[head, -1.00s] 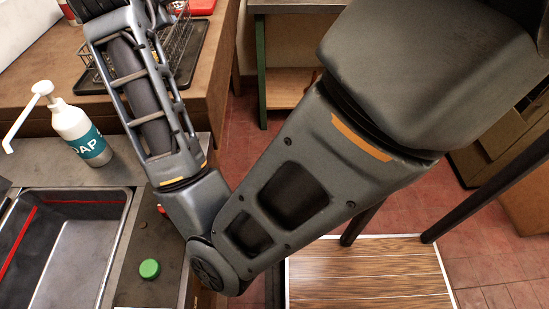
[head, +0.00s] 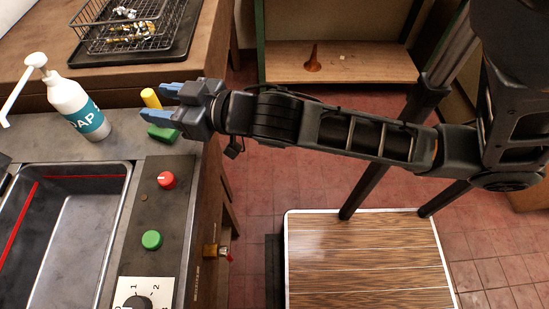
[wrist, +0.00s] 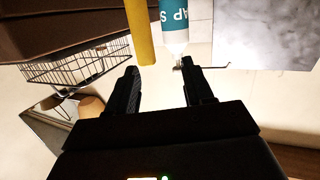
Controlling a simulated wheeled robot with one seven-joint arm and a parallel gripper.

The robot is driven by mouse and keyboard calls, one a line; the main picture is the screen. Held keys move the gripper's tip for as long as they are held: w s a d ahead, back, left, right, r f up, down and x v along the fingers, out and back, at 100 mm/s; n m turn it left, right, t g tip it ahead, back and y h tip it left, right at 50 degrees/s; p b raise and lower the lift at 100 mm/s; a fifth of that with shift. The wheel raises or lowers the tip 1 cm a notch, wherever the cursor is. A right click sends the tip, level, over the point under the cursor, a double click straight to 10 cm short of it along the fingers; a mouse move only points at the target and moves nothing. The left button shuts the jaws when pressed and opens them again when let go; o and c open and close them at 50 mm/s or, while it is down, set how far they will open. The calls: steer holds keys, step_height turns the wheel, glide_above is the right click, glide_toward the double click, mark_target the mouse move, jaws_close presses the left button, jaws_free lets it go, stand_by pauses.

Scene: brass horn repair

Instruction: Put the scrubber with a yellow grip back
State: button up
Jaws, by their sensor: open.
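The scrubber stands on the metal counter edge beside the sink in the head view. Its yellow grip (head: 150,98) points up and a green part (head: 163,133) shows at its base, partly hidden by my gripper. My gripper (head: 156,101) is open, with blue fingertips, and reaches in from the right at the grip's height. The grip is at the mouth of the jaws, not clasped. In the wrist view, the yellow grip (wrist: 140,32) shows just beyond the gap between the fingertips (wrist: 160,68), nearer the left finger. Any contact cannot be told.
A soap bottle (head: 79,108) stands left of the scrubber, close to the fingertips. The sink basin (head: 70,240) and a panel with red (head: 166,180) and green (head: 152,240) buttons are in front. A wire basket (head: 120,28) with metal parts sits behind on a wooden counter.

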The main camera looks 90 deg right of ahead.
steer(key=s+a+f+n+y, duration=0.1)
steer(key=s+a+n+y, duration=0.2)
steer(key=s+a, duration=1.2)
steer(key=s+y, duration=0.2)
steer(key=s, duration=0.2)
steer(key=shift+a+f+g, duration=0.25)
steer(key=shift+f+g, duration=0.05)
steer(key=shift+f, duration=0.1)
steer(key=shift+f, duration=0.1)
